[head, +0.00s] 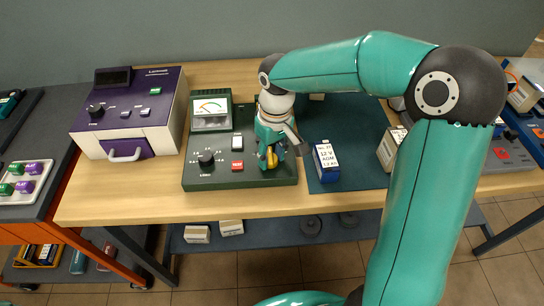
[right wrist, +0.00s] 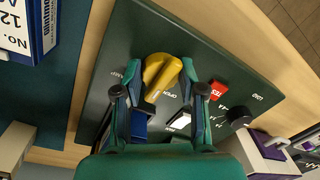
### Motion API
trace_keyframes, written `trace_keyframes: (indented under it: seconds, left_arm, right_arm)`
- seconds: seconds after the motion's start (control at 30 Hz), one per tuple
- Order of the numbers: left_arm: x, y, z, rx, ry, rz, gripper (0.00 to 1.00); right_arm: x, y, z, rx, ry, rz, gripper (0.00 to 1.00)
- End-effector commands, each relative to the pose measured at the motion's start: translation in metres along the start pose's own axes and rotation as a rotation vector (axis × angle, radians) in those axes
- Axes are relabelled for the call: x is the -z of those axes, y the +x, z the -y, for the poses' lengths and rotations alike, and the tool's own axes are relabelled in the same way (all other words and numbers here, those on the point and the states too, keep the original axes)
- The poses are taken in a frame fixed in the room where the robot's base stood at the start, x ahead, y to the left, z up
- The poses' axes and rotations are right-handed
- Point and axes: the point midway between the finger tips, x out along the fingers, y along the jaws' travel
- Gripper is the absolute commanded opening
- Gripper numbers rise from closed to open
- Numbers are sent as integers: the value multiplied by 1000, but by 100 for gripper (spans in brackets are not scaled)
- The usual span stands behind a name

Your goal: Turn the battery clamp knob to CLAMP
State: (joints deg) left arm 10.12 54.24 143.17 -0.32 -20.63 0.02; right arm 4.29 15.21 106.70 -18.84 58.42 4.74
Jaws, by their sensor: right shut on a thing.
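The yellow clamp knob (head: 271,162) is on the right part of the dark green tester panel (head: 240,178). My right gripper (head: 269,158) reaches down over the knob from above and is shut on it. In the right wrist view the yellow knob (right wrist: 162,72) shows between the two fingertips of my right gripper (right wrist: 160,90), its pointed handle slanting. My left gripper is not in view.
The panel also bears a meter (head: 211,108), a black dial (head: 206,158) and a red button (head: 237,166). A No. 12 V battery (head: 326,162) stands on the blue mat (head: 352,120) to the right. A purple-and-white device (head: 130,110) stands left. Bare wood lies along the front edge.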

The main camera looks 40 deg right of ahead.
Motion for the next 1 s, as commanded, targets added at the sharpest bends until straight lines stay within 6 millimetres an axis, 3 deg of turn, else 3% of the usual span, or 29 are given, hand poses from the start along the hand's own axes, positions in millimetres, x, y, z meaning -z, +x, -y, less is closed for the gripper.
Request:
trace_keyframes:
  seconds: [0.6,1.0]
  left_arm:
    - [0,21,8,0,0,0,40]
    - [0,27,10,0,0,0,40]
  right_arm:
    - [2,0,2,0,557,-48,5]
    - [1,-1,2,0,751,-60,5]
